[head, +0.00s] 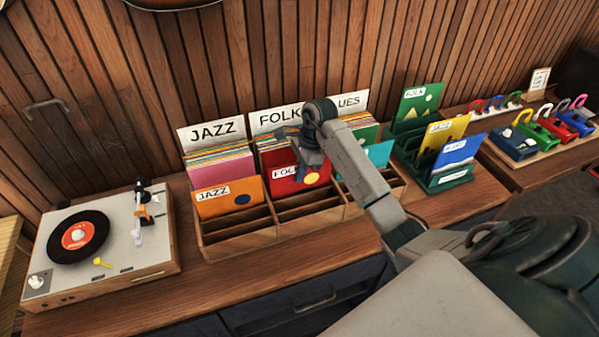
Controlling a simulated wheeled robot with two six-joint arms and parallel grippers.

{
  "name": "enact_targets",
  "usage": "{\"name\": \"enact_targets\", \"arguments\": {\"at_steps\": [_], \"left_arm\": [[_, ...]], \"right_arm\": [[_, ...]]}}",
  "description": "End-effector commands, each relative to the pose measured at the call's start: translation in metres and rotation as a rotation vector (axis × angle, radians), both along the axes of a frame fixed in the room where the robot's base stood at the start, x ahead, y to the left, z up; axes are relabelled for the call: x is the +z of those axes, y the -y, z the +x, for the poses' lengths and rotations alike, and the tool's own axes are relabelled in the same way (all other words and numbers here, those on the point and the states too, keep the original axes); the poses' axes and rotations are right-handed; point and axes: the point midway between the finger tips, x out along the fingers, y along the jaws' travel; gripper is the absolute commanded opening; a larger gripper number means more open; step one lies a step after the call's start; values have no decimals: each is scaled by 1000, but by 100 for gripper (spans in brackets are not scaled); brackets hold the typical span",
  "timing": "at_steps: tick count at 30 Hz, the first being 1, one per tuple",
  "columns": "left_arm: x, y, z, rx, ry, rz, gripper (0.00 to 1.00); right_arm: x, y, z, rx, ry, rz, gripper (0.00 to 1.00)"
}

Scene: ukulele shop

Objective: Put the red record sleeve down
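The red record sleeve (283,185) has a white label, partly covered, and a yellow disc. It stands nearly upright in the middle, FOLK column of the wooden record crate (238,247), in front of the packed records. My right gripper (311,158) is at the sleeve's upper edge and covers part of its top right. Its fingers are small and dark here, so I cannot tell whether they grip the sleeve or only stand beside it. The sleeve's lower edge is close to the crate's slots; contact there is unclear. My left gripper is not in view.
An orange JAZZ sleeve (228,197) stands in the left column and a teal sleeve (378,156) in the right. A turntable (100,245) sits left of the crate. A green rack (452,183) with several sleeves stands to the right. Front slots of the crate look empty.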

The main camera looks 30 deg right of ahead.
Motion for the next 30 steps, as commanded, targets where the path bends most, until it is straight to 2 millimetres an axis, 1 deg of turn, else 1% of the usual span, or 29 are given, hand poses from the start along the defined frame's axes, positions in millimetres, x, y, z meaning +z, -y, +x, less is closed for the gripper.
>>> {"name": "enact_targets", "arguments": {"at_steps": [1, 3, 4, 14, 17, 20, 21, 22, 24, 25, 28, 30], "left_arm": [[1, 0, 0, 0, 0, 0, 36], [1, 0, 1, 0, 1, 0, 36], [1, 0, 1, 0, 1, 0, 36], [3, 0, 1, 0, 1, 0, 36], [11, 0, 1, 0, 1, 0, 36], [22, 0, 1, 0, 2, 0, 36], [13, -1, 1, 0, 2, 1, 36], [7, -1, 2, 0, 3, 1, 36], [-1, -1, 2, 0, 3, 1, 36], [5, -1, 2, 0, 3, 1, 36], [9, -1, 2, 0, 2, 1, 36], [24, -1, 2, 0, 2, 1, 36]], "right_arm": [[1, 0, 0, 0, 0, 0, 10], [1, 0, 0, 0, 1, 0, 24], [1, 0, 0, 0, 1, 0, 26], [3, 0, 0, 0, 1, 0, 26], [9, 0, 0, 0, 1, 0, 26], [18, 0, 0, 1, 1, 0, 26], [18, 2, 1, 1, 5, -2, 26], [21, 4, 1, -1, 6, -1, 26], [34, 8, 0, 0, 7, -4, 26], [45, 9, -1, 0, 5, -2, 26], [65, 14, -2, 1, 5, -2, 26], [78, 16, -4, 0, 1, -1, 26]]}}
